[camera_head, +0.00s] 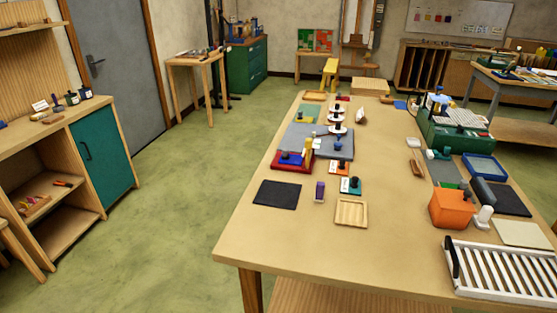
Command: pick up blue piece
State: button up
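A small blue piece (291,158) with a dark knob on top lies in a red tray (279,165) on the large wooden table, left of the middle. A teal piece (353,189) with a dark knob stands to its right, nearer to me. Another flat blue piece (401,105) lies at the far end of the table. The picture does not settle which blue thing is the task's piece. My gripper is not in view.
The wooden table (300,237) has clear room at its near left. A grey-blue board (345,148), a black mat (278,195) and a wooden tray (351,224) are near the red tray.

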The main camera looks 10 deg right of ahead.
aim_at(287, 158)
jog(key=z, duration=0.45)
jog(key=k, duration=0.15)
jog(key=u, duration=2.65)
jog(key=i, duration=1.55)
jog(key=z, duration=0.5)
jog(key=i, duration=0.75)
jog(key=z, duration=0.75)
jog(key=i, duration=0.55)
jog(key=z, duration=0.25)
